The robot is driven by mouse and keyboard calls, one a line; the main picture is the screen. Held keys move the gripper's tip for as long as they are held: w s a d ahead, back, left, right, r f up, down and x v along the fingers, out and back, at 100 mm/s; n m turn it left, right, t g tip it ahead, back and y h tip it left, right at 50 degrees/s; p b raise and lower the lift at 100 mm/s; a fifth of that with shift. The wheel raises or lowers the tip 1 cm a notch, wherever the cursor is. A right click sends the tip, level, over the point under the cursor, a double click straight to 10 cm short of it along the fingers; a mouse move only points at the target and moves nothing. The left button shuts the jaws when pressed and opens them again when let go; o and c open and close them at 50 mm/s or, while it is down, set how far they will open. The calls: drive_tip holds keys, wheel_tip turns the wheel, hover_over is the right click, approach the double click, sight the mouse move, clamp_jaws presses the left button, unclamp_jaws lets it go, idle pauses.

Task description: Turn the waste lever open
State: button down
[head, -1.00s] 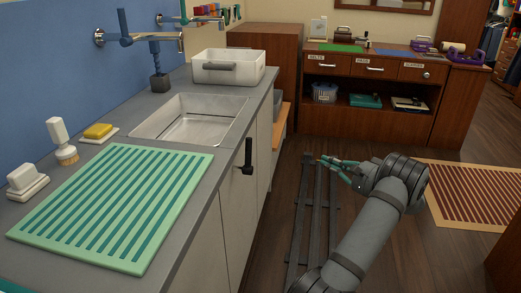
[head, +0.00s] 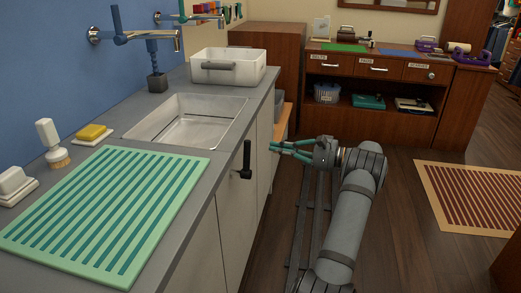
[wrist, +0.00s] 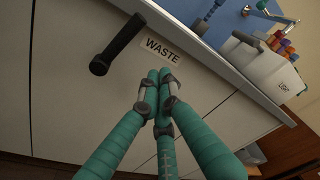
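The waste lever is a black handle on the pale cabinet front below the sink; it shows in the head view (head: 247,158) and in the wrist view (wrist: 118,45). In the wrist view it slants, just left of a label (wrist: 162,50) reading WASTE. My gripper (head: 272,148) has teal fingers pointing left toward the cabinet front, a little to the right of the lever and apart from it. In the head view its fingers are spread with a gap between them, and nothing is held. The third finger's tip is partly hidden in the wrist view (wrist: 159,73).
The grey counter (head: 191,205) edge runs above the cabinet front. A sink (head: 190,120), green ribbed mat (head: 105,215) and white bin (head: 227,67) are on top. An open wooden shelf (head: 283,117) stands beyond the cabinet.

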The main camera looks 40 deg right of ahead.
sight(247, 160)
drive_tip(key=shift+w+a+r, duration=0.15)
drive_tip(key=shift+w+a, duration=0.2)
drive_tip(key=shift+a, duration=0.55)
drive_tip(key=shift+w+a+r, duration=0.1)
drive_tip(key=shift+w+a, duration=0.25)
drive_tip(key=shift+a, duration=0.55)
drive_tip(key=shift+w+a+r, duration=0.15)
drive_tip(key=shift+w+a, duration=0.2)
drive_tip(key=shift+a, duration=0.55)
drive_tip(key=shift+b, duration=0.3)
